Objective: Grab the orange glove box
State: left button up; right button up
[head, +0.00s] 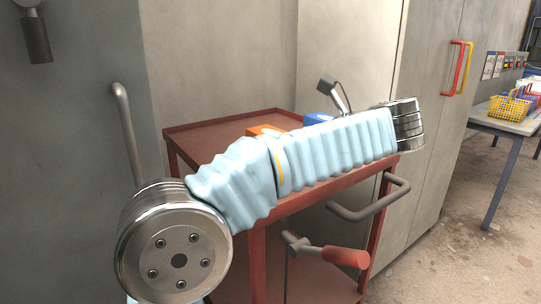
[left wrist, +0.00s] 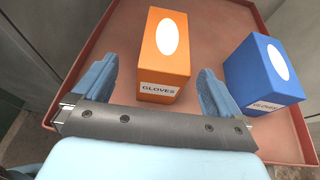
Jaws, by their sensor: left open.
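The orange glove box (left wrist: 158,62) has a white oval on top and a "GLOVES" label on its front side. In the left wrist view it stands between and ahead of the two blue fingers of my left gripper (left wrist: 157,88), which is open. I cannot tell whether the fingers touch the box. In the head view only a small orange corner (head: 263,131) shows above my sleeved left arm, which hides the rest of the box and the gripper's fingertips. My right gripper is in neither view.
A blue glove box (left wrist: 264,80) stands to the right of the orange one; its top also shows in the head view (head: 318,119). Both are on a red cart (head: 205,133) with a raised rim. Grey cabinets (head: 345,45) stand behind it.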

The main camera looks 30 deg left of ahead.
aim_at(265, 128)
pick_arm(q)
jog(key=x, duration=0.8)
jog(key=shift+w+d+b, duration=0.1)
jog(key=shift+w+b, duration=0.2)
jog(key=shift+b, duration=0.05)
jog(key=c, duration=1.3)
